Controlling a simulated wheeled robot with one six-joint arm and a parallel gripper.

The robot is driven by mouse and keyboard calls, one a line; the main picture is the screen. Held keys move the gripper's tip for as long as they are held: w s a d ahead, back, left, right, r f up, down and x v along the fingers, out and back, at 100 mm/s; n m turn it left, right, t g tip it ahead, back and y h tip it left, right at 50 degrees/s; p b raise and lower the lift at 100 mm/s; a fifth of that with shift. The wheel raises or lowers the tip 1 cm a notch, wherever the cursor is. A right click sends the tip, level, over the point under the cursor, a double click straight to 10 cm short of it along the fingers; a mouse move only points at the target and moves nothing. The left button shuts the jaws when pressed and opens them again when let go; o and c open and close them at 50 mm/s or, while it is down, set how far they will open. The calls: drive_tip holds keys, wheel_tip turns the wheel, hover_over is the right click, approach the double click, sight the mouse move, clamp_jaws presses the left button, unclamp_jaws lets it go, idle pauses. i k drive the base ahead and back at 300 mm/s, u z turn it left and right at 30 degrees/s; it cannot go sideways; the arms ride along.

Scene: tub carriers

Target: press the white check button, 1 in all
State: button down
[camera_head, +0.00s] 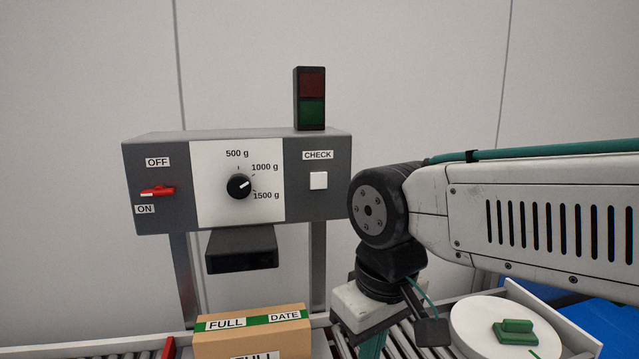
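The white check button (318,180) is a small square under the CHECK label, on the right part of the grey control box (300,205). Nothing touches it. My gripper (372,312) hangs below my wrist, to the right of and lower than the button. Only its upper body shows; the fingertips are cut off at the bottom edge, so I cannot see whether they are open or what they hold.
A lamp unit (311,98) with dim red and green panels stands on the box. A red switch (157,191) and a black dial (238,186) sit left. Below are a cardboard box (250,335) on rollers and a white round lid (480,318) with a green handle.

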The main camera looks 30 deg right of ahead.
sight(318, 180)
drive_tip(key=z, duration=1)
drive_tip(key=k, duration=0.85)
drive_tip(key=u, duration=1.4)
drive_tip(key=i, duration=0.5)
